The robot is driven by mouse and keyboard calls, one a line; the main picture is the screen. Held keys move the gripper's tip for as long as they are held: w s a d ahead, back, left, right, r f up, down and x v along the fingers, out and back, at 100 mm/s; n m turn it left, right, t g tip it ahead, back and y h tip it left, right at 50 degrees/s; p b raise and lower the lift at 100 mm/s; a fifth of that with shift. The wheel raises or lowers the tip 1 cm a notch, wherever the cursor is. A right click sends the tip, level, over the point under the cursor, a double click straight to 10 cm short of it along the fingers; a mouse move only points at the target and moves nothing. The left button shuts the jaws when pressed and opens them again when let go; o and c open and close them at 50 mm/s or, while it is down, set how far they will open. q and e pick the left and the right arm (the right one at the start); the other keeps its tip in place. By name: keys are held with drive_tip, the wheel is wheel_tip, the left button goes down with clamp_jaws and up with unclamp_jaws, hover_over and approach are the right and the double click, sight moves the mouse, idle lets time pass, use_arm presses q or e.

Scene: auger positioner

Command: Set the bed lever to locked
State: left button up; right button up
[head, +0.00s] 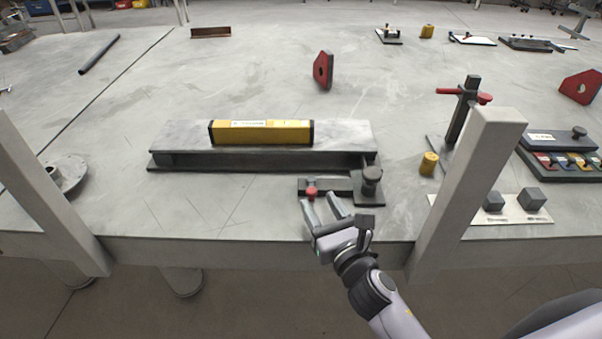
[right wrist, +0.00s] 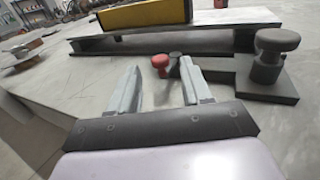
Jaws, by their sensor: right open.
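The bed lever appears as a dark flat bar with a red knob (head: 311,191) at its left end, in front of the grey bed (head: 345,137) on the table. A dark round post (head: 371,180) stands at the bar's right end. In the right wrist view the red knob (right wrist: 160,62) shows just beyond the fingertips, between them in the picture. My right gripper (head: 322,203) is open and empty, just in front of the bar. Contact with the knob cannot be made out. My left gripper is out of view.
A yellow level (head: 262,132) lies on top of the bed. A dark stand with a red handle (head: 460,110) and a yellow cylinder (head: 428,163) stand to the right, near a pale upright post (head: 470,185). The table's front edge (head: 230,245) is close to my arm.

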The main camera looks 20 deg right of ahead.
sight(314, 194)
drive_tip(key=shift+w+r, duration=0.1)
drive_tip(key=shift+w, duration=0.55)
drive_tip(key=shift+w+a, duration=0.2)
drive_tip(key=shift+w, duration=1.15)
drive_tip(key=shift+w+a, duration=0.15)
drive_tip(key=shift+w, duration=1.2)
clamp_jaws()
